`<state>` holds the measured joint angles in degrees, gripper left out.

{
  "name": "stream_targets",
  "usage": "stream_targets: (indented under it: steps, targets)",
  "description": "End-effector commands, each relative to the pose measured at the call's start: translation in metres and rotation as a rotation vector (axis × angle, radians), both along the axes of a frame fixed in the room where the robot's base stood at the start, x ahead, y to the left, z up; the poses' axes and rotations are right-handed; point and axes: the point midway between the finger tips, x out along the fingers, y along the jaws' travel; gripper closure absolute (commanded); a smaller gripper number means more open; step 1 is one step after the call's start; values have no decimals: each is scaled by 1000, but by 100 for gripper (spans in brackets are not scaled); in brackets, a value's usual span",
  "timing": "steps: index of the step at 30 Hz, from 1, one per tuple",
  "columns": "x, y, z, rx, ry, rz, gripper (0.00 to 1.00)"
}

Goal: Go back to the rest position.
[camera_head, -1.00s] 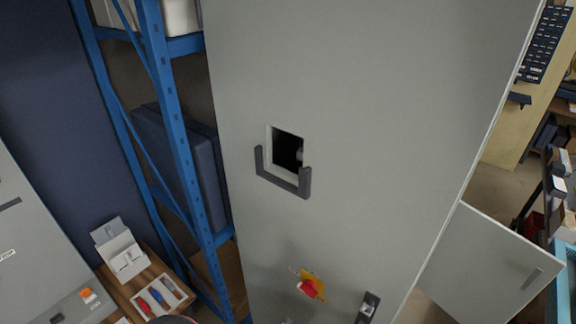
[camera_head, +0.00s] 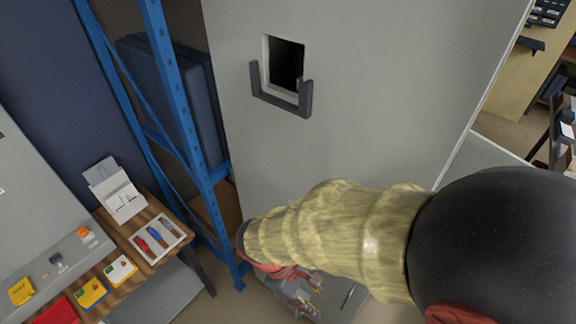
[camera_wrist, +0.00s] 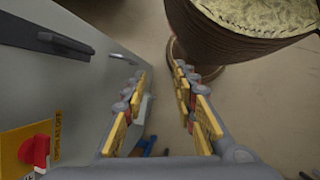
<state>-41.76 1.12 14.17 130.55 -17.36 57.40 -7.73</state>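My gripper (camera_head: 296,290) shows low in the head view, at the end of my arm, in front of the lower part of the tall grey cabinet (camera_head: 370,90). My arm hides the lower cabinet front in the head view.
The cabinet has a square dark opening (camera_head: 287,62) above a dark bracket (camera_head: 282,103). A red knob on a yellow plate (camera_wrist: 32,150) is at lower left in the wrist view. A blue rack (camera_head: 180,100) and wooden bench (camera_head: 195,232) stand left.

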Motion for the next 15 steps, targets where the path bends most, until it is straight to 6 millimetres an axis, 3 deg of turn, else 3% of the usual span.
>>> stream_targets:
  steps: [8, 15]
  targets:
    - [14, -17, 24, 304, -242, -470, 72]
    - [21, -52, 52, 511, -453, -735, 72]
